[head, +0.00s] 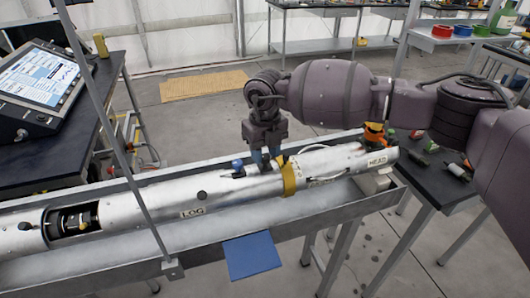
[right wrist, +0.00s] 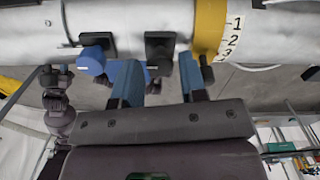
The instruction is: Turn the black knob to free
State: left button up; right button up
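The black knob (right wrist: 160,48) sticks out of the side of a silver tube (right wrist: 130,18), close to a yellow collar marked with numbers (right wrist: 210,30). My right gripper (right wrist: 162,80) reaches down to it with its two blue fingers, one on each side of the knob. The fingers look open, with narrow gaps to the knob; I cannot tell whether either touches it. In the head view my right gripper (head: 266,158) is over the tube (head: 140,203), beside the yellow collar (head: 288,178), and hides the black knob. My left gripper is not in view.
A blue knob (head: 238,165) sits on the tube left of the gripper, and shows close by in the wrist view (right wrist: 92,60). The tube lies in a metal trough (head: 215,230). A grey bar (head: 120,150) crosses the left side. A blue sheet (head: 252,256) hangs in front.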

jog(key=shift+f, duration=0.35)
jog(key=shift+c, duration=0.3)
jog(key=c, duration=0.5)
jog(key=shift+c, duration=0.5)
